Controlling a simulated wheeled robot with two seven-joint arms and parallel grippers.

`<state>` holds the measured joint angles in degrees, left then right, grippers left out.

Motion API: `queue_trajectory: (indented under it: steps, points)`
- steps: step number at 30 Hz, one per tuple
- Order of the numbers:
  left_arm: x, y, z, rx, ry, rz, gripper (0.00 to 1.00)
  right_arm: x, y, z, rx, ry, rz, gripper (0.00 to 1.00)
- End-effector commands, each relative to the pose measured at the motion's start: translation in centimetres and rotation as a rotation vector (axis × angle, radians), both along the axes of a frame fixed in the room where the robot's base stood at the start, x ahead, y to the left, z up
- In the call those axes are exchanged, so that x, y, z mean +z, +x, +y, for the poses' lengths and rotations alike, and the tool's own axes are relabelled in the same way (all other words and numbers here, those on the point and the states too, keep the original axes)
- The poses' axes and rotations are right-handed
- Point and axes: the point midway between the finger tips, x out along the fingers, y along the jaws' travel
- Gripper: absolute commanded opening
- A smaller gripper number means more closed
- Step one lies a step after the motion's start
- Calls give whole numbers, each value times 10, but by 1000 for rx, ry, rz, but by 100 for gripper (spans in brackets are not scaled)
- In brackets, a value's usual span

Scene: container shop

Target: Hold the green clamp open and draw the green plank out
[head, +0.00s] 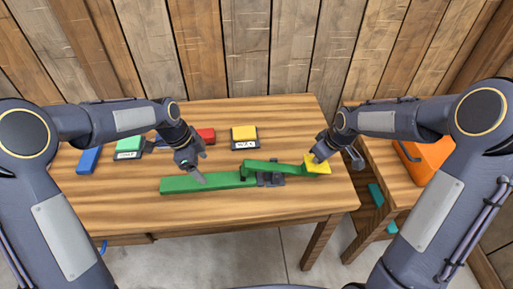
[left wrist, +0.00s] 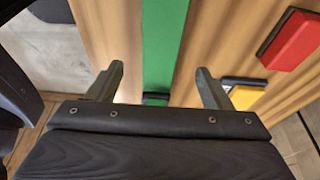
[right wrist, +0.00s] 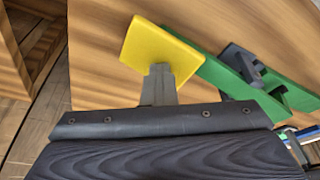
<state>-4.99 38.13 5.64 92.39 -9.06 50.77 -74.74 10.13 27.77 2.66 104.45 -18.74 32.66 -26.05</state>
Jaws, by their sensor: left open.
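The long green plank (head: 208,184) lies flat along the table's front, its right end at the green clamp. The clamp has a green lever (head: 275,167), a dark grey base (head: 268,180) and a yellow pad (head: 317,161) at its right end. My left gripper (head: 193,163) is open above the plank; its fingers (left wrist: 157,85) show apart in the left wrist view, with the plank (left wrist: 163,45) beyond them. My right gripper (head: 336,158) is at the yellow pad.
Behind the plank lie a yellow block in a dark tray (head: 244,133), a red block (head: 206,135), a green block (head: 129,143) and a blue block (head: 89,160). An orange case (head: 428,158) is on the side table (head: 385,175) at right. The table's front right is clear.

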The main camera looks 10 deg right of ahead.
Motion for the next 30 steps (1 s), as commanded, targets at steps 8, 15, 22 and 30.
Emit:
queue_trajectory:
  steps: [8, 15, 22, 30]
  points:
    - [37, 0, 2, -10, 239, -3, 75, -1, -1, 1, 2, 2, 3, 0]
    - [24, 0, 6, 1, 291, 0, 75, -2, -1, 1, 2, 2, 4, 0]
    - [-21, -1, 6, 0, 290, 2, 75, -2, -1, 1, 2, 2, 4, 0]
    - [-62, 0, 5, 1, 288, -1, 75, -1, -1, 1, 2, 2, 5, 0]
